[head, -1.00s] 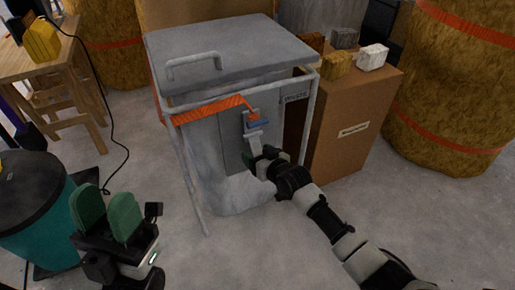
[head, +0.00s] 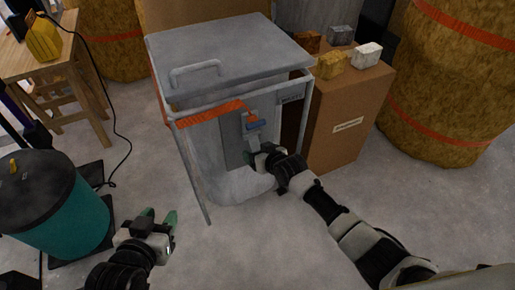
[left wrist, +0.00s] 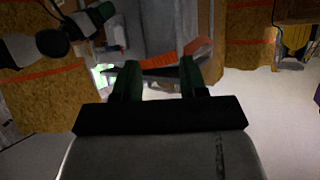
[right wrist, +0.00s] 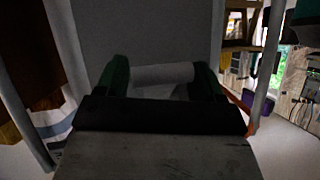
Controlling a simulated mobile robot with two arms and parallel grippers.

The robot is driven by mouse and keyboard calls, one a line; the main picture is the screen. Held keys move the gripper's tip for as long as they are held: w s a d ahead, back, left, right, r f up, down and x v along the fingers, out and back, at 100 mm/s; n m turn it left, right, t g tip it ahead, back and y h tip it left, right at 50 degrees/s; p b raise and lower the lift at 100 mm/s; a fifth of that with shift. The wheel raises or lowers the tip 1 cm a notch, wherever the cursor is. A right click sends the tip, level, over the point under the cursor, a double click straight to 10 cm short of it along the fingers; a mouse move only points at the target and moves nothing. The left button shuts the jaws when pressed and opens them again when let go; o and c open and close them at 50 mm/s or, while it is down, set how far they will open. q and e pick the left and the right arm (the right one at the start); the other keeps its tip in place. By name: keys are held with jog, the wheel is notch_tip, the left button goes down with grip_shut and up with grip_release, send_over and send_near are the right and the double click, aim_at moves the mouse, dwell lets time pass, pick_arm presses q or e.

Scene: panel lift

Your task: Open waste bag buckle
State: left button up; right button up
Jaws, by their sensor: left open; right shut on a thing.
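The waste bag stand (head: 225,48) has a grey lid and tube frame, with a grey bag (head: 245,187) hanging inside. My left gripper (head: 160,216) is open and empty, low and left of the stand. The left wrist view shows the strap (left wrist: 165,61) beyond its fingers.
A cardboard box (head: 345,125) with several small blocks on top stands right of the stand. A large strapped bale (head: 440,100) is further right. A teal bin (head: 65,215) stands at left, near a wooden stool (head: 65,70) and a black cable. The floor in front is clear.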

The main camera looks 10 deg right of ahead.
jog(key=shift+s+r+g+p, duration=0.15)
jog(key=shift+r+g+p, duration=0.2)
jog(key=shift+p, duration=0.4)
jog(key=shift+s+g+p, duration=0.1)
jog(key=shift+g+p, duration=0.25)
jog(key=shift+p, duration=0.35)
pick_arm(q)
jog(key=s+a+f+g+y, duration=0.1)
jog(key=s+a+f+g, duration=0.1)
jog(key=s+g, duration=0.2)
jog(key=s+a+f+g+y, duration=0.1)
jog(key=s+a+f+g, duration=0.1)
jog(key=s+g, duration=0.3)
jog(key=shift+s+f, duration=0.4)
jog(key=shift+s, duration=0.45)
pick_arm(e)
jog(key=shift+f+h, duration=0.1)
jog(key=shift+h, duration=0.2)
